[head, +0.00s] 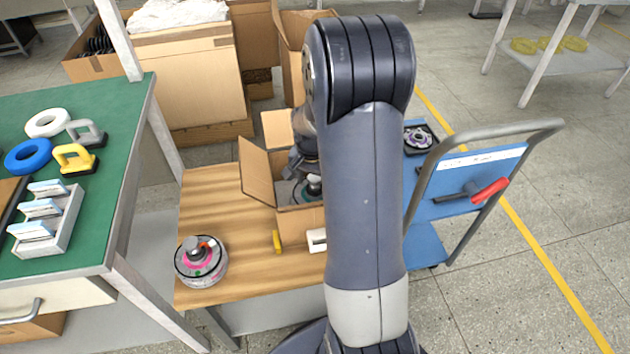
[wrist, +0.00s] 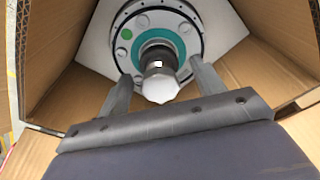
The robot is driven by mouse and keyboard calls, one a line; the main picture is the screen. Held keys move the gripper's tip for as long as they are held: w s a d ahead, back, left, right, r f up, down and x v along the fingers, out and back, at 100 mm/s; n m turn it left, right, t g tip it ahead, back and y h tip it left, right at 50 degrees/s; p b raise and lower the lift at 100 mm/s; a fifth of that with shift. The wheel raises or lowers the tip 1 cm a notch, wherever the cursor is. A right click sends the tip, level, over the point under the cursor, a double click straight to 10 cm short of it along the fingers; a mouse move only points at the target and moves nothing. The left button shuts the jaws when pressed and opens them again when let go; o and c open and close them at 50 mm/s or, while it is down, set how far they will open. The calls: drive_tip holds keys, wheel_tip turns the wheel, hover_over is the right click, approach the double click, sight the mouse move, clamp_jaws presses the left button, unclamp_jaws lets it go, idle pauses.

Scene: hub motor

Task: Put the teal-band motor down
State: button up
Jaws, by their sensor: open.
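The teal-band motor (wrist: 129,35) sits inside an open cardboard box (wrist: 53,84), on a pale surface, its shaft pointing up toward the wrist camera. In the head view the motor (head: 312,186) shows only in part in the box (head: 260,182) on the wooden table; my arm hides the rest. My gripper (wrist: 158,80) is open, with one finger on each side of the motor's shaft. I see a gap between the fingers and the shaft. In the head view my gripper is mostly hidden behind my arm.
Another motor with a pink band (head: 201,263) stands on the left of the wooden table (head: 240,283). A yellow object (head: 276,241) and a white object (head: 317,239) lie before the box. A blue cart (head: 465,182) stands right; a green workbench (head: 103,105) stands left. Box flaps rise around my gripper.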

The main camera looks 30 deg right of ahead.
drive_tip(key=r, duration=0.3)
drive_tip(key=r+p, duration=0.1)
drive_tip(key=r, duration=0.3)
drive_tip(key=s+a+r+p, duration=0.1)
drive_tip(key=r, duration=0.3)
idle(1.2)
